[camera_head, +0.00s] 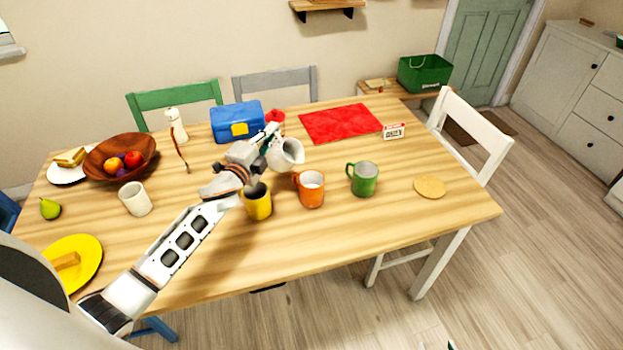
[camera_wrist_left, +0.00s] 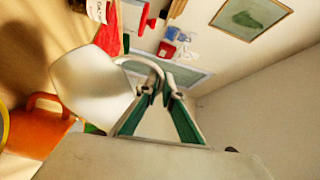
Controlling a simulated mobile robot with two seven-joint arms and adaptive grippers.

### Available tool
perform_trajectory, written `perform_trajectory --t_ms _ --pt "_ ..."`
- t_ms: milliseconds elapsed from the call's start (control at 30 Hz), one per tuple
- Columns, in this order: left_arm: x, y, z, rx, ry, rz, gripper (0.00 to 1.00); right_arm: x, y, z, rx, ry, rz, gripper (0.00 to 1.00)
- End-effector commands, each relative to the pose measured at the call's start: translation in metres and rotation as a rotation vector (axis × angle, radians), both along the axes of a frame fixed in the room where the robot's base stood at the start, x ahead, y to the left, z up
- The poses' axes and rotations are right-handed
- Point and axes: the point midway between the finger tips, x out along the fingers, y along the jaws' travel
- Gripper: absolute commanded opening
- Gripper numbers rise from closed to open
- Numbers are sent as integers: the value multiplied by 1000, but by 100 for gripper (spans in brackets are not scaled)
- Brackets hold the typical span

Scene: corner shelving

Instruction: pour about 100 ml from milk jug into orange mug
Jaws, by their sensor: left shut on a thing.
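The white milk jug (camera_head: 290,152) is held by my left gripper (camera_head: 270,141) above the table, tilted with its mouth toward the lower right. In the left wrist view the jug (camera_wrist_left: 88,85) is large, and my left gripper's fingers (camera_wrist_left: 162,92) are at its handle. The orange mug (camera_head: 311,197) stands upright on the table, a little below and right of the jug in the head view. Its inside looks pale; I cannot tell its level. The orange mug (camera_wrist_left: 38,128) shows at the left wrist view's lower left. No stream of milk is visible. My right gripper is not in view.
A yellow mug (camera_head: 258,207) stands left of the orange mug, partly below my arm. A green mug (camera_head: 364,180) stands to its right. A white cup (camera_head: 136,199), wooden bowl (camera_head: 120,152) and blue lunchbox (camera_head: 238,123) stand farther left and behind. The table's right front is mostly clear.

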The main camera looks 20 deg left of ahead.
Motion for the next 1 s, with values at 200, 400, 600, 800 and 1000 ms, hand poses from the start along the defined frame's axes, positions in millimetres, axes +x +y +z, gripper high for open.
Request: perform_trajectory --t_ms 200,400,600,800,1000 --pt "0 0 2 0 -3 -1 0 -2 0 -3 -1 5 0 40" --pt "0 0 2 0 -3 -1 0 -3 0 -5 -2 10 0 40" --pt "0 0 2 0 -3 -1 0 -3 0 -5 -2 10 0 40" --pt "0 0 2 0 -3 -1 0 -3 0 -4 -2 9 0 40" --pt "1 3 3 -25 6 0 0 -2 -1 1 -3 8 0 40"
